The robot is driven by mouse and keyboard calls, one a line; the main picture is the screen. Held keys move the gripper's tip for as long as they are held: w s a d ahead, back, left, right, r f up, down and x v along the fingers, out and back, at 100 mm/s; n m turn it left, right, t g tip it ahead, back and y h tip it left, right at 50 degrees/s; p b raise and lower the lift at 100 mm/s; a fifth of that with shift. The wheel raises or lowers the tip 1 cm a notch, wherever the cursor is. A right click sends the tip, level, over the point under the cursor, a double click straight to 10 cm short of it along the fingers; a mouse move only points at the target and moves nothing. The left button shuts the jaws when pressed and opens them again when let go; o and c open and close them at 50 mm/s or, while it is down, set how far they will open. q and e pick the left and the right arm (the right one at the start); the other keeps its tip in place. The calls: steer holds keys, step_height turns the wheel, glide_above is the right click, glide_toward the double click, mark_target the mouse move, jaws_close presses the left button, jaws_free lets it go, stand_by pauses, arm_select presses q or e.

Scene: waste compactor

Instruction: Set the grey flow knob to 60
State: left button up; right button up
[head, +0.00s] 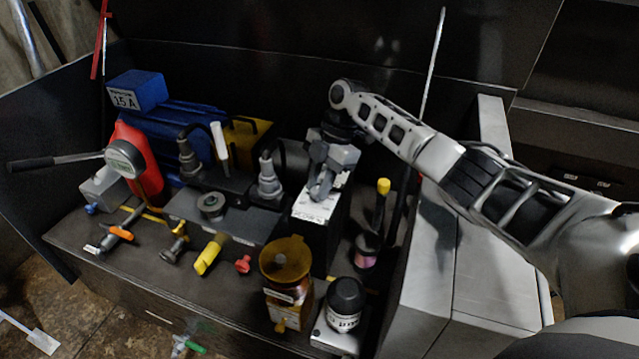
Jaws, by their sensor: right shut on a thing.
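My right gripper (325,180) reaches in from the right and points down onto the top of a black box (316,230). It is shut on what looks like the grey flow knob on that box. The fingers hide most of the knob, and its pointer cannot be read. A white label (313,207) with small print lies on the box top just in front of the fingers; its marks are too small to read. My left gripper is not in view.
Left of the box stand two grey cable plugs (268,182). In front are an amber cup (285,262) and a black round knob (346,297). A yellow-topped lever (383,187) stands close on the right. A red pump (140,165) and blue motor are further left.

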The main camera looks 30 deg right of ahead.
steer(key=o, duration=1)
steer(key=p+v, duration=0.1)
steer(key=v, duration=1.5)
steer(key=shift+s, duration=0.1)
steer(key=shift+f, duration=0.1)
